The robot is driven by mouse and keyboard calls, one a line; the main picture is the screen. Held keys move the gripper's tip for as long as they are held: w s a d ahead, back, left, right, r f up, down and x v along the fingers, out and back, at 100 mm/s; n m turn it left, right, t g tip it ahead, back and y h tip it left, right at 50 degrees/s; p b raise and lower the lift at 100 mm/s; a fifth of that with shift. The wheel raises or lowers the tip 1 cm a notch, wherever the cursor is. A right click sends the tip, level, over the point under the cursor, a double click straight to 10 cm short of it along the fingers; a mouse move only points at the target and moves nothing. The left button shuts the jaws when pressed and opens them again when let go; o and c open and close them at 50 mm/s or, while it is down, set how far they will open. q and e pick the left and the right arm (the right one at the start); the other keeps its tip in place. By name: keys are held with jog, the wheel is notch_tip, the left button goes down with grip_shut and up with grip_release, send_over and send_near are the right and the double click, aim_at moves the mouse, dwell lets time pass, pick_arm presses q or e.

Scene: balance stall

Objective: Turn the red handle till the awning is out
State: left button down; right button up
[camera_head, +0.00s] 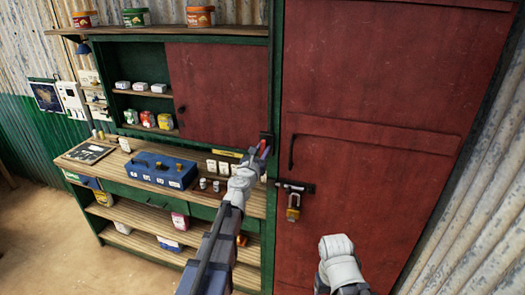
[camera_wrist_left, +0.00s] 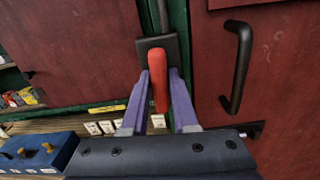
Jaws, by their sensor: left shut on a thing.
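The red handle (camera_head: 264,147) sits on a dark plate on the green post between the cabinet and the tall red door. In the left wrist view the red handle (camera_wrist_left: 157,78) points down from its dark mount (camera_wrist_left: 157,46). My left gripper (camera_head: 257,153) is shut on it; in the left wrist view its two fingers (camera_wrist_left: 159,98) stand on either side of the handle. My right arm's end (camera_head: 338,262) is low in front of the red door, its fingers hidden. The awning is not in view.
A black door pull (camera_head: 292,152) and a latch with a brass padlock (camera_head: 293,207) are close to the right of the handle. Below left, a wooden counter (camera_head: 105,160) carries a blue box (camera_head: 158,171) and small white items. A red sliding panel (camera_head: 217,95) covers part of the cabinet.

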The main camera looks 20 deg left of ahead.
pick_arm(q)
jog(key=m, duration=0.5)
dwell(0.3)
jog(key=c, duration=0.8)
grip_release()
jog(key=shift+o, duration=0.2)
jog(key=shift+s, duration=0.1)
jog(key=s, duration=0.7)
jog(key=shift+s+a, duration=0.15)
jog(key=shift+s, duration=0.2)
